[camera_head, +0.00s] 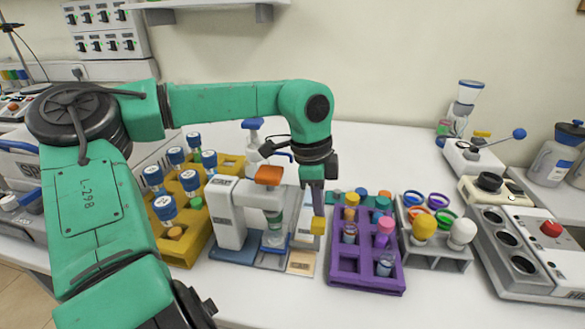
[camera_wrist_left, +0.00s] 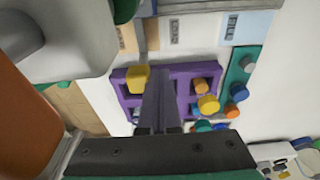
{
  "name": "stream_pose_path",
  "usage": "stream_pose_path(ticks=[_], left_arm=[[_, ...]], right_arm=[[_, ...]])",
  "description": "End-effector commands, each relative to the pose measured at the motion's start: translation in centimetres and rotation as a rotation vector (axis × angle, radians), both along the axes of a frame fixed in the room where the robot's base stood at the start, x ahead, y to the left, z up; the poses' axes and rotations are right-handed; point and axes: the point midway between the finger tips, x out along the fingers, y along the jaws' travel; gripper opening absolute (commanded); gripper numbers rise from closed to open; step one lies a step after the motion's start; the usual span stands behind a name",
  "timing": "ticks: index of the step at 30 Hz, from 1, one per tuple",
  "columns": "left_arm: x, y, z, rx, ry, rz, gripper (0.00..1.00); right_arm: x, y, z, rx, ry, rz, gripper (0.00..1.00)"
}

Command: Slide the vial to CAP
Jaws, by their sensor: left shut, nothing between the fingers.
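A clear vial (camera_head: 274,232) with a greenish band stands under the white head of the press-like station (camera_head: 232,222), which has an orange knob on top. A pale card (camera_head: 302,262) lies at the station's right foot; I cannot read CAP on it. My left gripper (camera_head: 318,212) is shut and empty, pointing down between the station and the purple rack, right of the vial. A yellow cap (camera_head: 318,226) shows at its fingertips; it also shows beside the fingers in the left wrist view (camera_wrist_left: 137,78). I cannot tell whether they touch. My right gripper is out of view.
The purple rack (camera_head: 366,283) with several capped vials stands right of the gripper. A grey rack (camera_head: 437,262) with coloured rings is farther right. A yellow rack (camera_head: 188,254) with blue-capped vials is left of the station. The front table is clear.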

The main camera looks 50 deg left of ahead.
Motion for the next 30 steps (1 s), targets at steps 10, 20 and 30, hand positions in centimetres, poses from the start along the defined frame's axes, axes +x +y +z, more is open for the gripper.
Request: stream_pose_path(ticks=[10,20,30], left_arm=[[-0.9,-0.7,0.0,0.000,0.002,0.001,0.00],[-0.3,-0.2,0.4,0.001,0.001,0.000,0.00],[-0.3,-0.2,4.0,0.002,-0.001,0.001,0.00]], right_arm=[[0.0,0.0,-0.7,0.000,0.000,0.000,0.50],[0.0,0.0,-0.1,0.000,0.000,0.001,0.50],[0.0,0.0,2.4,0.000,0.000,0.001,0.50]])
